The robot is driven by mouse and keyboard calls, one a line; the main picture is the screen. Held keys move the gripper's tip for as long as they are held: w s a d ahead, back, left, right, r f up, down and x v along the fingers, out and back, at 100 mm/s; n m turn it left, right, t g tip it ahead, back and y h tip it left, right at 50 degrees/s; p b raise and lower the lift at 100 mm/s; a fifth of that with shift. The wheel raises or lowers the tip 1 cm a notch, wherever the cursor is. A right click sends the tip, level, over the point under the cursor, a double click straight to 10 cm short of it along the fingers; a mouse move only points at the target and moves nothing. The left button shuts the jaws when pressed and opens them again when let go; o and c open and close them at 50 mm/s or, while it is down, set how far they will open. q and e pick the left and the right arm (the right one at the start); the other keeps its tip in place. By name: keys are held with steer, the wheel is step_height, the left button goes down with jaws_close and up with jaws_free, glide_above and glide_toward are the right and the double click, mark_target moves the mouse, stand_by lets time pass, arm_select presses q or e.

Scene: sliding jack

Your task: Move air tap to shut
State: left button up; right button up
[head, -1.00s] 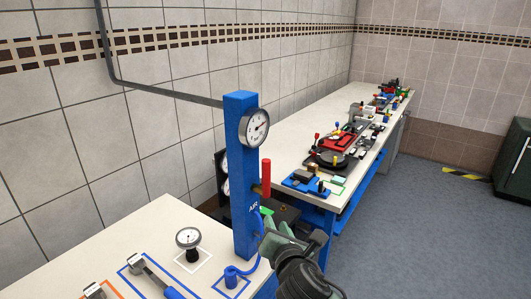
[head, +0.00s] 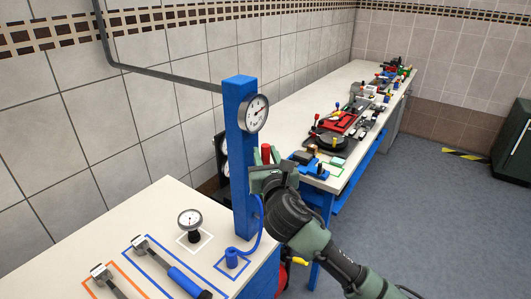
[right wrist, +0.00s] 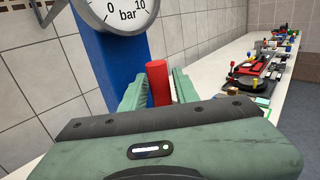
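The air tap's red handle (head: 266,152) stands upright beside the blue post (head: 240,170), below the round pressure gauge (head: 253,113). The handle also shows in the right wrist view (right wrist: 157,82), with the blue post (right wrist: 112,68) and gauge (right wrist: 120,8) behind it to the left. My right gripper (head: 266,157) is at the handle, with one finger on each side of it. In the right wrist view its fingers (right wrist: 159,90) look open around the handle; firm contact cannot be made out. The gripper hides the tap's lower part and pivot. My left gripper is out of view.
A blue hose (head: 255,241) runs by the post's foot. A long bench with several devices stretches behind; open floor (head: 420,220) lies right.

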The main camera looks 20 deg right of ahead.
jaws_close()
steer(key=shift+f, duration=0.1)
stand_by(1.3)
